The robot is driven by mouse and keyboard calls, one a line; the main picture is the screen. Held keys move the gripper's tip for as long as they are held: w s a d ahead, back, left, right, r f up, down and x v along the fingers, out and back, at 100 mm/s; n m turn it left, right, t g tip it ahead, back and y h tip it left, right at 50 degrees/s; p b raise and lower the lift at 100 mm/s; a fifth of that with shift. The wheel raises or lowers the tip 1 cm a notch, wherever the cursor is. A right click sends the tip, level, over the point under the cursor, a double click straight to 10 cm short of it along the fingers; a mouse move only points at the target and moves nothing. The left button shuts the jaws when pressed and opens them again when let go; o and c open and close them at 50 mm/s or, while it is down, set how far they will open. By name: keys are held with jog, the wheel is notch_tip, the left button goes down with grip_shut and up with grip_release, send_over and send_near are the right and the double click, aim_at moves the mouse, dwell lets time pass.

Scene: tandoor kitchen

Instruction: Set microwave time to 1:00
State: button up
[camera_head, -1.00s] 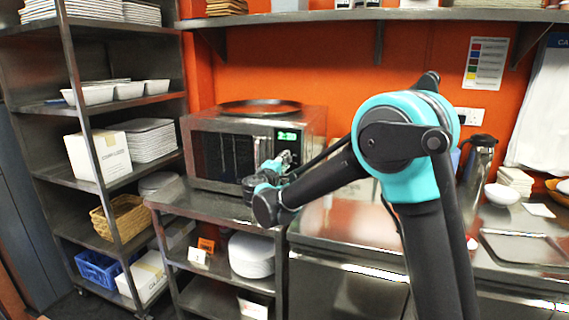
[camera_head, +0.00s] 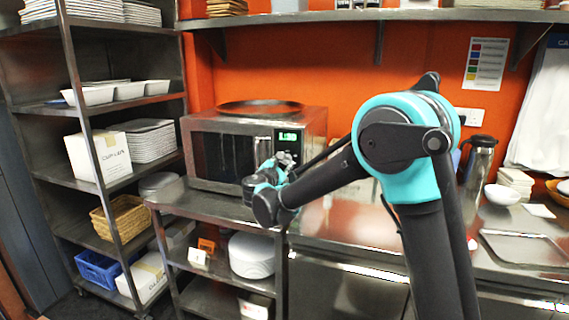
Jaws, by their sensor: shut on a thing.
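The microwave (camera_head: 220,122) is a steel box with a dark door, standing on a metal shelf unit. Its green display (camera_head: 289,137) is small and blurred and appears to read about 1:00. My gripper (camera_head: 284,158) is at the lower part of the control panel, right of the door handle (camera_head: 262,150). It is shut on what appears to be the control knob, which the fingers and wrist hide.
A dark round pan (camera_head: 258,107) lies on top of the microwave. A tall shelf rack (camera_head: 70,40) stands to the left. The steel counter (camera_head: 340,225) on the right has a flask (camera_head: 474,175) and a tray (camera_head: 525,248).

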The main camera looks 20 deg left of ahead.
jog(key=shift+n, duration=3.7)
jog(key=o, duration=1.2)
jog(key=shift+c, duration=0.2)
jog(key=s+a, duration=0.1)
jog(key=s, duration=1.1)
